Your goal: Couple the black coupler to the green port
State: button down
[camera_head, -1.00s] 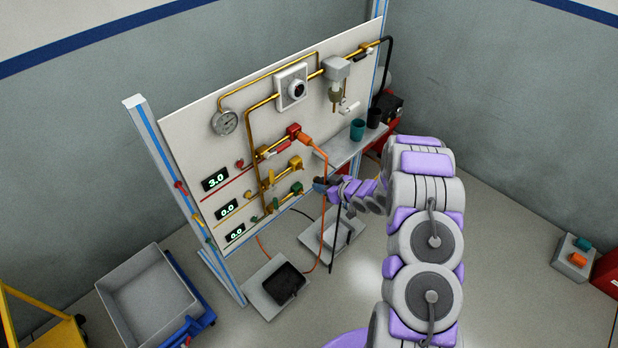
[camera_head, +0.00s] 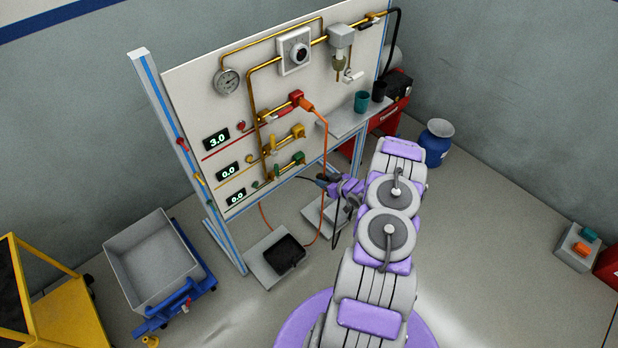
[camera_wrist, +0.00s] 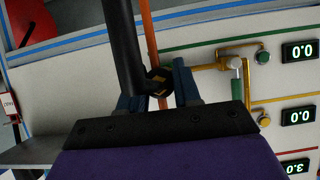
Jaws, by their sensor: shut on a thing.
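My gripper (camera_head: 323,180) is in front of the panel, below and to the right of the green port (camera_head: 299,158) in the head view. In the wrist view my gripper (camera_wrist: 157,88) is shut on the black coupler (camera_wrist: 157,76), whose round dark end shows between the blue fingers. A thick black hose (camera_wrist: 122,40) runs from it toward the top of that picture. The coupler looks apart from the port in the head view. In the wrist view the green port itself is not clearly visible, possibly behind the coupler.
An orange hose (camera_head: 326,150) hangs from the red port (camera_head: 296,97) and passes close behind my gripper. A grey shelf (camera_head: 340,124) with two cups juts out above. A black tray (camera_head: 286,254) lies on the floor below. A grey bin (camera_head: 150,262) stands left.

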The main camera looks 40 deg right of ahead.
aim_at(319, 173)
dwell(0.4)
jog(key=shift+w+a, duration=0.2)
jog(key=shift+w, duration=2.7)
jog(key=shift+r, duration=0.1)
jog(key=shift+w+a, duration=0.15)
jog(key=shift+w, duration=1.25)
jog(key=c, duration=0.7)
grip_release()
jog(key=shift+c, duration=0.2)
